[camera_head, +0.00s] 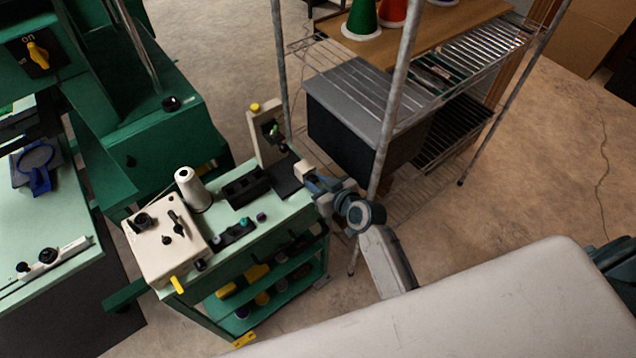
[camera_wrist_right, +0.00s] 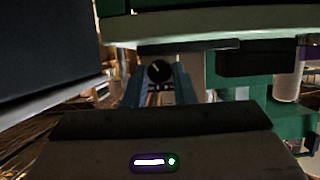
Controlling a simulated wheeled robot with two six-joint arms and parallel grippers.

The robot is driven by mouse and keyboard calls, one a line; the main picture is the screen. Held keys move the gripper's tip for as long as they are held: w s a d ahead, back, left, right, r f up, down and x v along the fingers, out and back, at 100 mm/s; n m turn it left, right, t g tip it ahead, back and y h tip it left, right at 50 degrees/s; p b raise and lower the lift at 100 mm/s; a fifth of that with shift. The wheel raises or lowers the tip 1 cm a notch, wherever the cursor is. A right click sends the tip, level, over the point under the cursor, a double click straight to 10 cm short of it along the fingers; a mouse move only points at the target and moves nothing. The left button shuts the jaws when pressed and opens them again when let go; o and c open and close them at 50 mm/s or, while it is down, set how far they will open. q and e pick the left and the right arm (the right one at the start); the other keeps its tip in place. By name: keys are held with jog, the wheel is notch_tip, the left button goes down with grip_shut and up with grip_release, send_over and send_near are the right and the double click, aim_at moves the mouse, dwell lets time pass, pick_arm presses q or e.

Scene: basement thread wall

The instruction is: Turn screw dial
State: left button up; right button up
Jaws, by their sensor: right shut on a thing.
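The screw dial (camera_wrist_right: 159,71) shows in the right wrist view as a small round black knob with a white pointer mark, with tick marks just below it. My right gripper (camera_head: 311,180) is at the right end of the green cart's top, beside a small beige block (camera_head: 304,170). In the wrist view its blue fingers (camera_wrist_right: 159,84) stand on both sides of the dial, shut on it. In the head view the gripper hides the dial. My left gripper is not in view.
The green cart (camera_head: 270,232) carries a white thread cone (camera_head: 192,188), a beige control box (camera_head: 165,240) and an upright beige bracket (camera_head: 265,138). A wire shelf (camera_head: 470,55) with a dark grey bin (camera_head: 350,118) stands close behind my right gripper. Open floor lies right of the shelf.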

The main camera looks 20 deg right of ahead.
jog(key=shift+a+f+n+t+h+b, duration=0.15)
jog(key=shift+n+t+h+b, duration=0.25)
jog(key=shift+n+h+b, duration=0.6)
jog(key=n+t+h+b, duration=0.1)
jog(key=n, duration=0.2)
jog(key=shift+s+a, duration=0.1)
jog(key=shift+a, duration=0.05)
jog(key=shift+n+t+h, duration=0.4)
jog(key=shift+n+h, duration=0.1)
jog(key=shift+n, duration=0.4)
jog(key=shift+a+f+n+t+h, duration=0.1)
jog(key=shift+n+t+h, duration=0.3)
jog(key=shift+n, duration=0.8)
jog(key=o, duration=0.9)
jog(key=shift+o, duration=0.4)
jog(key=shift+s, duration=0.1)
jog(key=shift+f, duration=0.15)
